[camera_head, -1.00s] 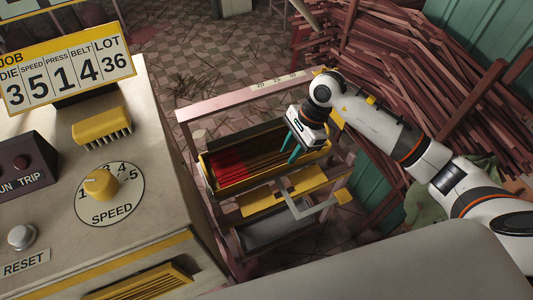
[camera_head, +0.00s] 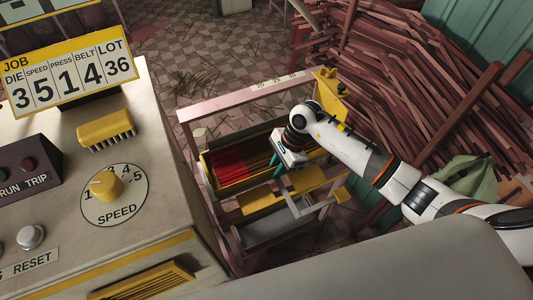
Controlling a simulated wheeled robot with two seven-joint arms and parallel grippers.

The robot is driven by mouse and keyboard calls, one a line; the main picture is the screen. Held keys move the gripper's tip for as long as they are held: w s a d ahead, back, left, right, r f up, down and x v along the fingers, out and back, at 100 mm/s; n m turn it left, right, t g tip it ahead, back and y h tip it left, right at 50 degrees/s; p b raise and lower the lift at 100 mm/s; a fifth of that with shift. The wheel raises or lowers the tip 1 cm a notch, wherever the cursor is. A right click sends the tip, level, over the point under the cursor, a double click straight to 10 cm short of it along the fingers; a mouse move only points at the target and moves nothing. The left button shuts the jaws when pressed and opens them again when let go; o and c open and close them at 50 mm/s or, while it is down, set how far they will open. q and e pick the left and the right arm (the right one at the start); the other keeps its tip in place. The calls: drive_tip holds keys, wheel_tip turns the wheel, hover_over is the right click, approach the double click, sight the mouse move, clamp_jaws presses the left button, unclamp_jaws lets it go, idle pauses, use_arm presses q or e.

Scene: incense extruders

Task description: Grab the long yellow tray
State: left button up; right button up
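The long yellow tray (camera_head: 250,180) has a yellow rim and holds red and brown sticks. My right gripper (camera_head: 276,165) has come in from the right and hangs over the right part of the tray. Its teal fingers look apart, pointing down and left near the tray's front edge. Whether they touch the tray I cannot tell. The gripper and forearm hide the tray's right end. My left gripper is not in view.
The pinkish rack (camera_head: 225,110) surrounds the tray, with yellow plates (camera_head: 265,199) and a grey roller-like part (camera_head: 270,233) below. A control console (camera_head: 60,215) stands close on the left. A large pile of reddish sticks (camera_head: 400,80) fills the back right.

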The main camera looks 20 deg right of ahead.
clamp_jaws()
drive_tip(key=shift+w+r, duration=0.1)
drive_tip(key=shift+r, duration=0.05)
idle(1.0)
